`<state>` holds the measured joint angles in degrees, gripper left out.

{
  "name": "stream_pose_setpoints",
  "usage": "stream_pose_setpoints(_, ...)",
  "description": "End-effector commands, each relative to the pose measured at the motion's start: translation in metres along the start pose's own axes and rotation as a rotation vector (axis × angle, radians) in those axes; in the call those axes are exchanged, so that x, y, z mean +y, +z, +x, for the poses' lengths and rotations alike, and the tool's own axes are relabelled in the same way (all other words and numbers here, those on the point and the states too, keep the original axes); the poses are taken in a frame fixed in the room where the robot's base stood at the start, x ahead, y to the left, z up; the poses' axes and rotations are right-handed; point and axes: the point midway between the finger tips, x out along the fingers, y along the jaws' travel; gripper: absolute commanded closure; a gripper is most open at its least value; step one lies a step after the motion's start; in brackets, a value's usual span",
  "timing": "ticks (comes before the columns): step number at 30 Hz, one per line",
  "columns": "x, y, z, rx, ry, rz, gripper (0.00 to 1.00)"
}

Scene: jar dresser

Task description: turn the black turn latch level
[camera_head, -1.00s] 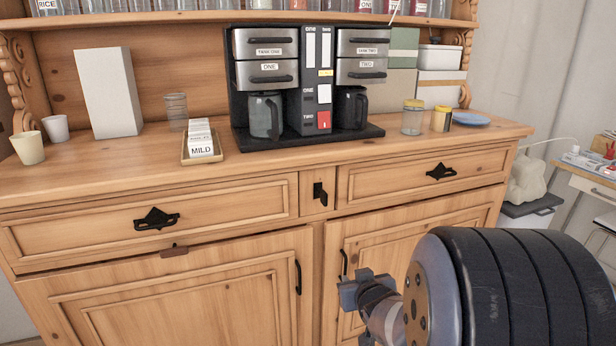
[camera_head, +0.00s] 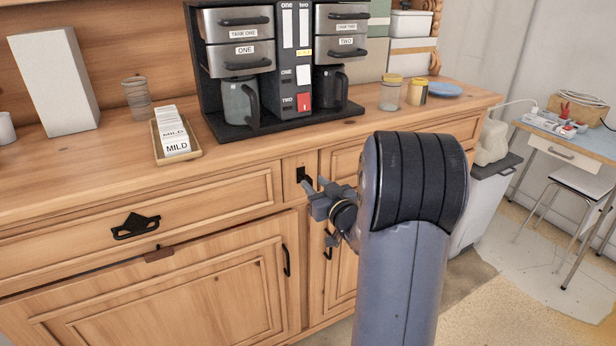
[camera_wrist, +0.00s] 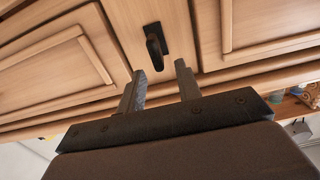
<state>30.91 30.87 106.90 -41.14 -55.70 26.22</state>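The black turn latch (camera_head: 304,177) sits on the narrow wooden panel between the two drawers, partly hidden behind my gripper in the head view. In the wrist view, the latch (camera_wrist: 155,45) shows whole, a dark plate with a handle running roughly along the panel's long direction, upright rather than level. My gripper (camera_head: 311,196) is in front of the panel, close to the latch. In the wrist view, my gripper (camera_wrist: 160,78) is open, with an empty gap between its fingers. The latch lies just beyond the fingertips, apart from them.
Drawers with black pulls (camera_head: 136,226) flank the panel, with cupboard doors below. The counter above holds a coffee machine (camera_head: 240,100), a tray of cards (camera_head: 196,153), a white box (camera_head: 55,85) and jars (camera_head: 390,93). A stool (camera_head: 580,185) stands at the right; floor there is partly clear.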

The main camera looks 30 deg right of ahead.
Motion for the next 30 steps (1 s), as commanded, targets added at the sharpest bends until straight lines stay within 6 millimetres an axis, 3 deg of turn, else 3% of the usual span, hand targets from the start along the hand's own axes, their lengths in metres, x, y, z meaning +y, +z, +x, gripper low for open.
stream_pose_setpoints(7,0.000,0.000,0.035,-0.001,0.000,0.000,0.67)
stream_pose_setpoints(19,0.000,0.000,0.042,-0.001,0.002,0.000,0.67)
stream_pose_setpoints(30,0.000,0.000,0.042,-0.001,0.002,0.000,0.98)
